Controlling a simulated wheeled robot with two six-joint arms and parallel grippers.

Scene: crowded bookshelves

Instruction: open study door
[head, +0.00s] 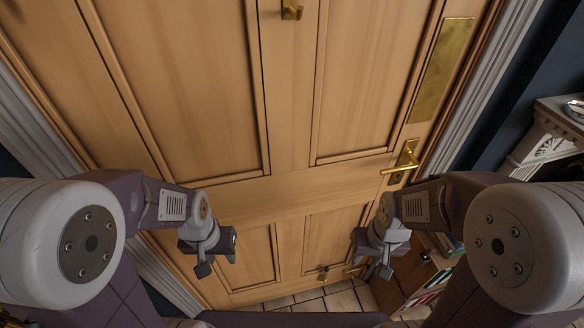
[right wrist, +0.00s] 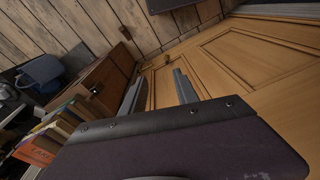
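The wooden panelled study door (head: 290,185) fills most of the head view and looks shut in its white frame. Its brass lever handle (head: 404,160) is on the right side, pointing left. My right gripper (head: 372,256) is below and left of the handle, apart from it. It is empty, and the right wrist view shows its two fingers (right wrist: 157,90) spread, with the door (right wrist: 245,60) beyond to the right. My left gripper (head: 216,256) hangs in front of the lower left of the door, its fingers apart and nothing between them.
A brass plate (head: 443,70) is on the door above the handle. Right of the door, low down, is a wooden bookcase (head: 408,272) with books (head: 435,280). The right wrist view shows a wooden cabinet (right wrist: 98,82) and books (right wrist: 45,143) at left. A white-framed fireplace-like piece (head: 545,140) stands at far right.

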